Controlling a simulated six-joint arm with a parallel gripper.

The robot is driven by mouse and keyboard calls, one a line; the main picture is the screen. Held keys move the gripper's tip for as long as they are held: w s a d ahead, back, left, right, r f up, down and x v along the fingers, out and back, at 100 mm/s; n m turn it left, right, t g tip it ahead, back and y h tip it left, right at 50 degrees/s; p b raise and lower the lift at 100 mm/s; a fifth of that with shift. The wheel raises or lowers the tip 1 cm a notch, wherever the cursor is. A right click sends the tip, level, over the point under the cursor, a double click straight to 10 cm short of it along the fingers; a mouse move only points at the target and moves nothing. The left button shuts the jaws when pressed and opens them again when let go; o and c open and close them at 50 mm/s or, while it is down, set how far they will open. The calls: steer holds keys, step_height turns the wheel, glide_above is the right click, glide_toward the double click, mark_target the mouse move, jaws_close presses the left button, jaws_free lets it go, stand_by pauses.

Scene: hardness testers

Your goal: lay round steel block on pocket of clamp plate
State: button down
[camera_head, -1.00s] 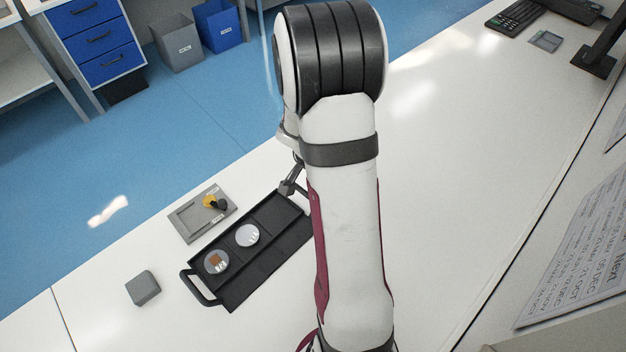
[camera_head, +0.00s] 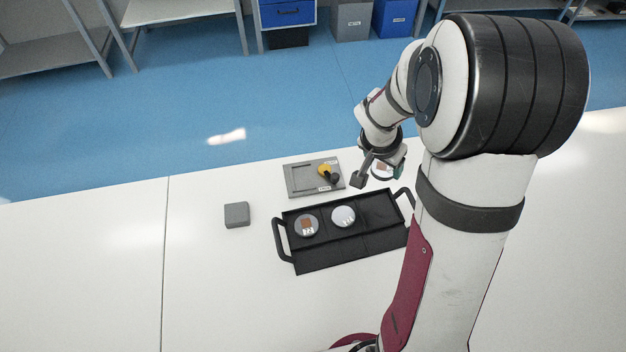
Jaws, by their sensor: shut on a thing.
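My gripper (camera_head: 378,177) is shut on a round steel block (camera_head: 381,172), a pale disc with a small reddish-brown patch. It holds the block just right of the clamp plate, above the far side of the black tray; the fingers and wrist partly hide it. The clamp plate (camera_head: 297,191) is a flat grey rectangle lying behind the tray. Its shallow pocket (camera_head: 303,178) looks empty on the left, and a yellow and black clamp knob (camera_head: 327,173) stands at its right.
The black tray (camera_head: 324,263) has handles at its ends. It holds a disc with a copper-coloured square (camera_head: 306,225) and a plain silver disc (camera_head: 343,216). A grey block (camera_head: 236,215) stands left of the tray. The white table (camera_head: 110,260) is clear at the left.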

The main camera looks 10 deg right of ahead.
steer(key=w+a+n+t+y, duration=0.1)
steer(key=w+a+n, duration=0.2)
steer(key=a, duration=0.5)
steer(key=w+a+n+y, duration=0.1)
steer(key=w+a+n, duration=0.15)
steer(key=a, duration=0.55)
glide_above(263, 185)
steer(key=s, duration=0.2)
steer(key=f, duration=0.6)
steer(key=shift+w+f, duration=0.2)
steer(key=shift+f, duration=0.1)
steer(key=f, duration=0.4)
steer(key=shift+w+a, duration=0.1)
steer(key=shift+a, duration=0.25)
steer(key=shift+f, duration=0.15)
steer(key=shift+f, duration=0.1)
jaws_free()
